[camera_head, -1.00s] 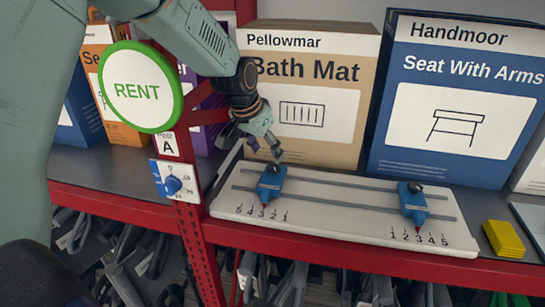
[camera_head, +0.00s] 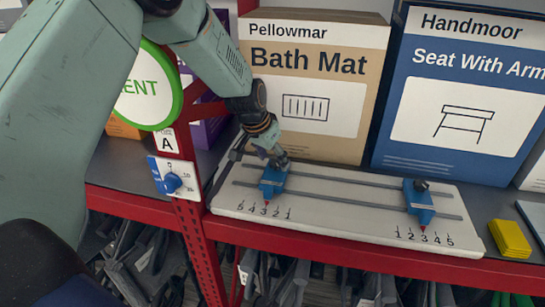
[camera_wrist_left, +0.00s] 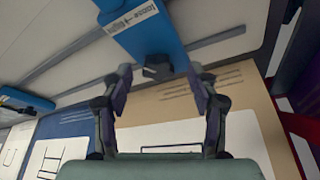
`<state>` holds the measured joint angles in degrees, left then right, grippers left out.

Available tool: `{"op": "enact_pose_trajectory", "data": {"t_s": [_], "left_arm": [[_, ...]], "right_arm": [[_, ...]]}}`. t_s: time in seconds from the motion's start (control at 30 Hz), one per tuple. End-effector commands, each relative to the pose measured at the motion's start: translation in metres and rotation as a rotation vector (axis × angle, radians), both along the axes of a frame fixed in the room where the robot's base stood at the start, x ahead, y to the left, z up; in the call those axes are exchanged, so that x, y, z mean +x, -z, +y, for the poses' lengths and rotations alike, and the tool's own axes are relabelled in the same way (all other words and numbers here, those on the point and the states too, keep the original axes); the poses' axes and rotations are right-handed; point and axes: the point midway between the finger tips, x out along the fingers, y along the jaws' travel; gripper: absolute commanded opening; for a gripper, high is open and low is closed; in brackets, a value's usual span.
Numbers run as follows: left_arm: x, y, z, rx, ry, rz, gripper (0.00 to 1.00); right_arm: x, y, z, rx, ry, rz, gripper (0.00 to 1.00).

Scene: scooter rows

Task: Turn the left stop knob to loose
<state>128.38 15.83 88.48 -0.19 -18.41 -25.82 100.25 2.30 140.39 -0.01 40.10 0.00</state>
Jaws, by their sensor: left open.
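The left stop (camera_head: 272,182) is a blue block on the white board (camera_head: 335,221), with its red pointer near the scale mark 3. Its dark knob (camera_wrist_left: 157,66) shows in the left wrist view, beside a "loose–tight" label (camera_wrist_left: 133,18). My left gripper (camera_head: 279,159) is at the knob, reaching down from behind; in the left wrist view its open fingers (camera_wrist_left: 157,85) stand on either side just short of the knob. In the head view the fingers partly hide the knob. The right stop (camera_head: 419,203) with its dark knob stands near marks 2 and 3. My right gripper is not in view.
A Bath Mat box (camera_head: 310,85) and a blue Seat With Arms box (camera_head: 460,100) stand behind the board. A red post (camera_head: 190,225) with a dial (camera_head: 172,182) and a round RENT sign (camera_head: 150,90) is left. Yellow pads (camera_head: 510,239) lie at right.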

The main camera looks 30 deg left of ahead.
Motion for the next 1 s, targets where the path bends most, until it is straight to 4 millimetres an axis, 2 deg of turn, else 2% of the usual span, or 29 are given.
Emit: {"op": "enact_pose_trajectory", "data": {"t_s": [0.37,1.0], "left_arm": [[0.0045,0.0046,0.0008,0.001,0.0,-0.001,0.59],[0.0042,0.0045,0.0006,0.0,0.0,-0.001,0.06]], "right_arm": [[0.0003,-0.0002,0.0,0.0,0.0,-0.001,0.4],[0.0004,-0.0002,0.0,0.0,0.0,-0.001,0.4]]}}
